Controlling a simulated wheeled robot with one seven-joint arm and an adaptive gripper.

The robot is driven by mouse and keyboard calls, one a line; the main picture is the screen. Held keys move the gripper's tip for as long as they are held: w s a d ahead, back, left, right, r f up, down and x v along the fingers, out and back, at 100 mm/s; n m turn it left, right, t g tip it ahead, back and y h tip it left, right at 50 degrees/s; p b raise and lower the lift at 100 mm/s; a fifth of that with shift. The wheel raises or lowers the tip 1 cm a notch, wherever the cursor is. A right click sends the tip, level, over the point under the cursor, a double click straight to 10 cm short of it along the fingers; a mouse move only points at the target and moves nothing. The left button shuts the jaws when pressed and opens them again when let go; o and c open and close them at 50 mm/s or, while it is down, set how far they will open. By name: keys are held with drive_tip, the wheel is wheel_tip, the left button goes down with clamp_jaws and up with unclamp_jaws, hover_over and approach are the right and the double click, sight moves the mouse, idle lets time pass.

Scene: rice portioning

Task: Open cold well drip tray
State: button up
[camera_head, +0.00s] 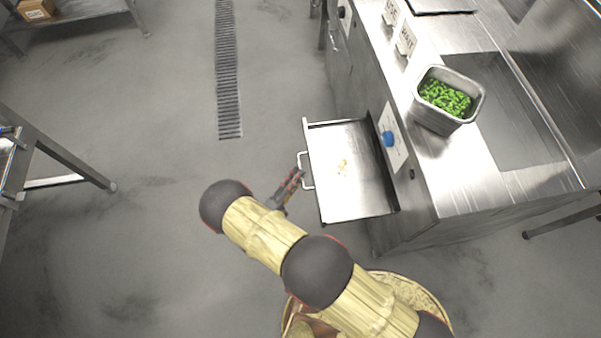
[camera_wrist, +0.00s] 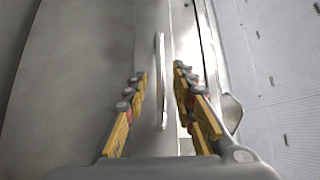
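The cold well drip tray (camera_head: 350,192) is a shallow metal drawer sliding out of the counter's left side. It is pulled well out, with small light crumbs on its floor. Its pale bar handle (camera_head: 300,162) is on the left front edge. My gripper (camera_head: 296,177) is at the handle. In the wrist view the handle (camera_wrist: 161,90) runs between the two yellow-and-grey fingers of my gripper (camera_wrist: 160,72), with a gap visible on both sides. The fingers are open around it. Contact deeper between the fingers cannot be told.
The steel counter (camera_head: 470,190) stands right of the tray. A metal pan with green vegetables (camera_head: 437,118) sits on it. A floor drain (camera_head: 229,80) and open grey floor lie left. A metal table (camera_head: 60,160) stands at far left.

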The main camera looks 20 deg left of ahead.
drive_tip(key=v, duration=0.5)
drive_tip(key=shift+s, duration=0.1)
drive_tip(key=shift+s, duration=0.1)
idle(0.4)
